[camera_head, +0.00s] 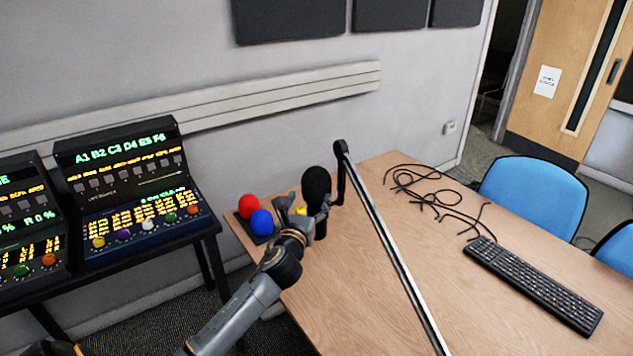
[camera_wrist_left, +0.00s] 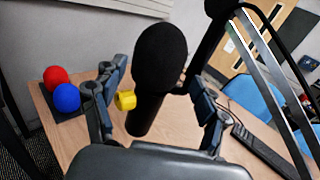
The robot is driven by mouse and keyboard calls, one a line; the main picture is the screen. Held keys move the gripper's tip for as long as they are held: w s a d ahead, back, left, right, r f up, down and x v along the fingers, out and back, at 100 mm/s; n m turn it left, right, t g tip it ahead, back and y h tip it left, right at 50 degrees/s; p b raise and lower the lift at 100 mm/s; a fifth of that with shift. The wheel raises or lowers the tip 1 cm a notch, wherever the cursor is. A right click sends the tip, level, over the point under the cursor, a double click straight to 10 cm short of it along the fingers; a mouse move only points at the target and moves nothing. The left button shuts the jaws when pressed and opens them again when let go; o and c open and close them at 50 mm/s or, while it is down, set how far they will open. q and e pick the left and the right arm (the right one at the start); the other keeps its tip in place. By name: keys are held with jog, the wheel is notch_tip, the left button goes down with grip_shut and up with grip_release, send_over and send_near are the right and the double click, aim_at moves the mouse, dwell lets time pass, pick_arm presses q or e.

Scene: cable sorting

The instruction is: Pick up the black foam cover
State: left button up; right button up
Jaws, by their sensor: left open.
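The black foam cover (camera_head: 316,184) is a rounded dark cap on top of an upright black microphone at the table's left end. In the left wrist view the black foam cover (camera_wrist_left: 160,56) stands in the upper middle, with the microphone's dark handle (camera_wrist_left: 145,114) below it. My left gripper (camera_head: 304,212) is open in front of the microphone. In the left wrist view its fingers (camera_wrist_left: 155,100) are on either side of the microphone, below most of the foam. I cannot tell whether either finger touches it. My right gripper is not in view.
A red ball (camera_head: 249,206) and a blue ball (camera_head: 262,222) sit on a dark base to the left. A yellow piece (camera_wrist_left: 125,100) is behind the microphone. A boom arm (camera_head: 385,240) crosses close on the right. Cables (camera_head: 437,197) and a keyboard (camera_head: 533,283) lie farther right.

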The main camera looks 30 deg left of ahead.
aim_at(313, 191)
pick_arm(q)
jog(key=shift+p+x, duration=0.6)
jog(key=shift+x, duration=3.3)
jog(key=shift+d+f, duration=0.1)
jog(key=shift+c, duration=0.2)
jog(key=c, duration=0.4)
